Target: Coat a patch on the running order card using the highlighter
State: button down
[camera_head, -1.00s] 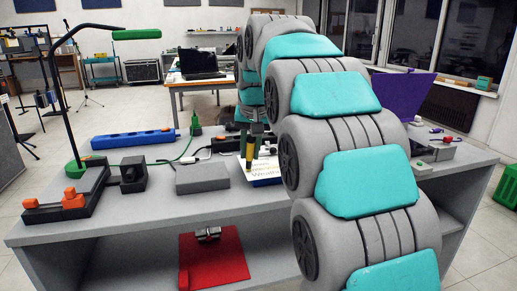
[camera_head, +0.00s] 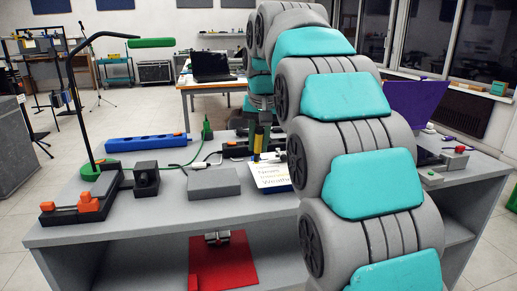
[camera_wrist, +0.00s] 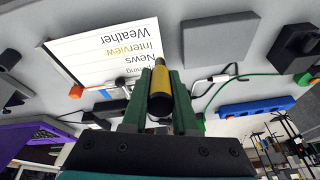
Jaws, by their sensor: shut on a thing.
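The running order card (camera_wrist: 88,62) is white with printed words, among them News, Interview and Weather. Part of "Interview" looks yellow. In the head view the card (camera_head: 268,184) lies on the grey desk, its far right part behind my arm. My gripper (camera_wrist: 161,88) is shut on the highlighter (camera_wrist: 161,80), a yellow and dark pen, between its green fingers. The pen's tip overlaps the card's edge in the wrist view; I cannot tell whether it touches.
A grey slab (camera_head: 212,184) lies left of the card. A lamp (camera_head: 89,165) and dark devices stand further left.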

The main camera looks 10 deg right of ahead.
jog(key=shift+r, duration=0.75)
jog(key=shift+r, duration=0.15)
jog(key=shift+r, duration=1.4)
jog(key=shift+f, duration=0.15)
jog(key=shift+s+b+x, duration=0.2)
jog(key=shift+b+x, duration=0.25)
jog(key=shift+x, duration=0.45)
